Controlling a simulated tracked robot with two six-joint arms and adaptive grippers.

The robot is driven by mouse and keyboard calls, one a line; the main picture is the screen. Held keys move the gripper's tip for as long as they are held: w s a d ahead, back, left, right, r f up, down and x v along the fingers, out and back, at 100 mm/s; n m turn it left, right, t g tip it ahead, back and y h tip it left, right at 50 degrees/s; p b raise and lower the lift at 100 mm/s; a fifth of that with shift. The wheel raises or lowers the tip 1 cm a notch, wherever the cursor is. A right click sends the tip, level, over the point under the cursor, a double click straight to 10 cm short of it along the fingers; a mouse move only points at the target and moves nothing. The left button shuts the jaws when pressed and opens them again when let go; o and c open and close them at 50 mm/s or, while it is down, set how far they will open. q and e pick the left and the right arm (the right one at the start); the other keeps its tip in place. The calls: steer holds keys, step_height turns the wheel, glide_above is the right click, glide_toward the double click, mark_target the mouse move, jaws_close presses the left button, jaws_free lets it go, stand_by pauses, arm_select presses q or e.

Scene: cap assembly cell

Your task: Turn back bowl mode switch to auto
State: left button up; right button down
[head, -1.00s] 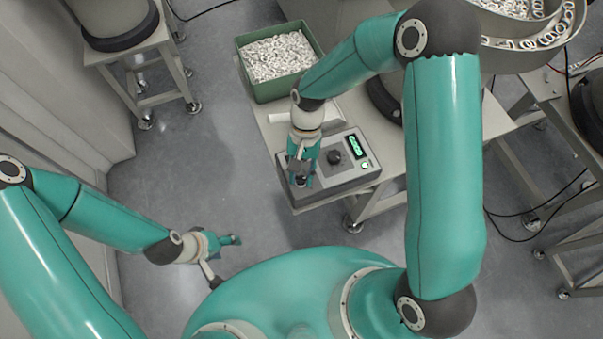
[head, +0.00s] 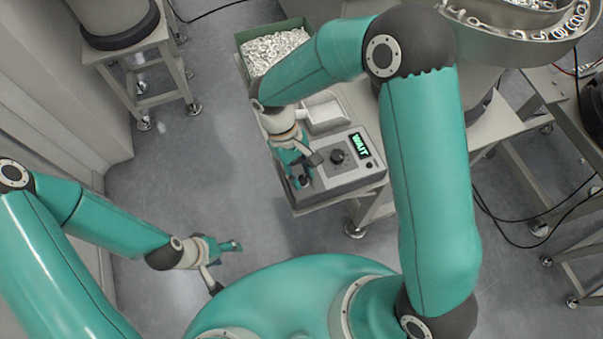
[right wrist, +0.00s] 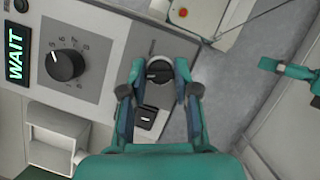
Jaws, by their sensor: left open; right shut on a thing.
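The grey control box (head: 350,183) sits on the edge of a light stand. Its mode switch (right wrist: 158,71), a small black knob with a pale pointer line, is at the box's left end. My right gripper (right wrist: 158,84) is shut on this knob, one finger on each side; it also shows at the box's left end in the head view (head: 303,172). Any labels around the knob are too small or hidden to read. The green display (head: 360,145) reads WAIT. My left gripper (head: 237,246) is open and empty, away from the box over the floor.
A larger numbered dial (right wrist: 67,66) and a black rocker switch (right wrist: 146,118) are close to the knob. A white tray (head: 326,116) is behind the box. A green bin (head: 244,40) of white rings stands further back. Floor left of the stand is free.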

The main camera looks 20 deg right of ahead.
steer(key=shift+r+n+t+h+b, duration=0.1)
steer(key=shift+n+t+h+b, duration=0.25)
steer(key=shift+n, duration=0.8)
steer(key=shift+n+t+h+b, duration=0.25)
steer(key=shift+n+h, duration=0.1)
steer(key=shift+n, duration=0.8)
steer(key=c, duration=0.8)
jaws_free()
steer(key=shift+c, duration=0.2)
steer(key=shift+a, duration=0.1)
steer(key=v, duration=1.1)
steer(key=shift+a+r, duration=0.2)
steer(key=shift+r, duration=0.15)
steer(key=shift+w, duration=0.1)
